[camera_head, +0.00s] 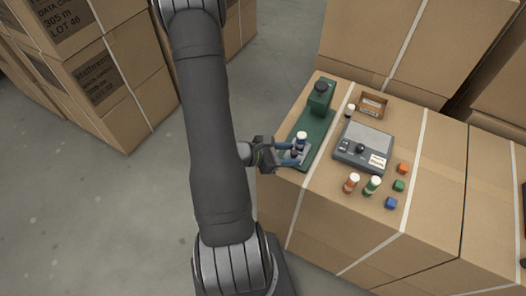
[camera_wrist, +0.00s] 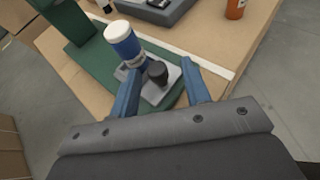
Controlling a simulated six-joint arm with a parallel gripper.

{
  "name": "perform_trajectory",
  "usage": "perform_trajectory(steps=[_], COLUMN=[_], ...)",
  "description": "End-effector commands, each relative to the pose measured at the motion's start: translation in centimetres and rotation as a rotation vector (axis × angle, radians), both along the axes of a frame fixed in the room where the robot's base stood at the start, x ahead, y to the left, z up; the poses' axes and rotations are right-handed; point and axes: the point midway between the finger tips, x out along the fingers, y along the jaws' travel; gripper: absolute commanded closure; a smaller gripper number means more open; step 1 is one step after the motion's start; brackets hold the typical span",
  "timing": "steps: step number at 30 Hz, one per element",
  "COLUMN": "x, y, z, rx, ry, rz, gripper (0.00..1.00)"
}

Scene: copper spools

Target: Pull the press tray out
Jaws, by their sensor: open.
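The green press (camera_head: 318,97) stands near the back left of the box top, on a long green base. Its grey tray (camera_head: 304,151) lies at the front end of that base; the tray (camera_wrist: 172,92) also shows in the wrist view. A black knob (camera_wrist: 157,72) stands up from the tray's near part. A blue spool with a white top (camera_wrist: 122,42) stands upright on the tray behind the knob; it shows in the head view too (camera_head: 301,139). My gripper (camera_head: 294,155) is open, with one blue finger on each side of the knob. Contact with the knob cannot be told.
A grey device (camera_head: 364,145) with dark knobs sits right of the press. Orange (camera_head: 351,183) and green (camera_head: 372,186) white-capped bottles stand in front of it. A small open brown box (camera_head: 373,105) is behind.

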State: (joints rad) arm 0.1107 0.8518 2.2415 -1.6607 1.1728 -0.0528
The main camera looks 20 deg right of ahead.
Motion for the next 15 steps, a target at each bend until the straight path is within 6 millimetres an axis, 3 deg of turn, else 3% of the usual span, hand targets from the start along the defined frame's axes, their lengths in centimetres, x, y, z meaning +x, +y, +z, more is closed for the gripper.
perform_trajectory(steps=[5, 15], x=[0.1, 0.1], y=[1.1, 5.5], z=[0.5, 2.3], rx=[-0.001, 0.001], ry=[-0.002, -0.002], rz=[0.004, 0.006], gripper=[0.57, 0.57])
